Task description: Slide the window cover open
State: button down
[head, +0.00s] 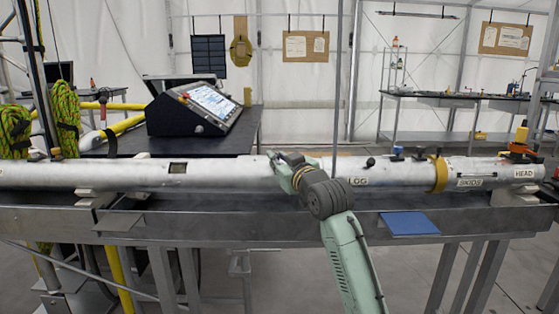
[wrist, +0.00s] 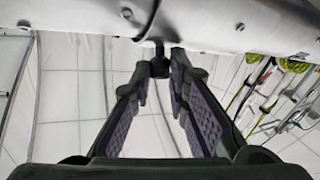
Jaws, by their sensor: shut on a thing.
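A long white tube (head: 120,173) lies across the bench. A small dark rectangular window (head: 178,168) shows in its left half. I cannot clearly make out the outline of the window cover in either view. My gripper (head: 277,158) is at the front of the tube, left of the LOG label. In the wrist view my gripper (wrist: 160,68) is shut on a small black knob (wrist: 159,50) that sticks out from the tube (wrist: 100,18). The fingertips meet around the knob. My gripper hides part of the tube in the head view.
The metal bench (head: 250,225) carries the tube on white supports. A blue pad (head: 409,223) lies on its front right. A yellow ring clamp (head: 438,174) and an orange-and-black clamp (head: 520,145) sit on the tube at right. A console (head: 195,105) stands behind.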

dwell(0.5)
jog(key=a+p, duration=0.1)
jog(key=a, duration=1.1)
jog(key=shift+a, duration=0.3)
jog(key=c, duration=1.6)
grip_release()
jog(key=shift+o, duration=0.2)
jog(key=v, duration=1.2)
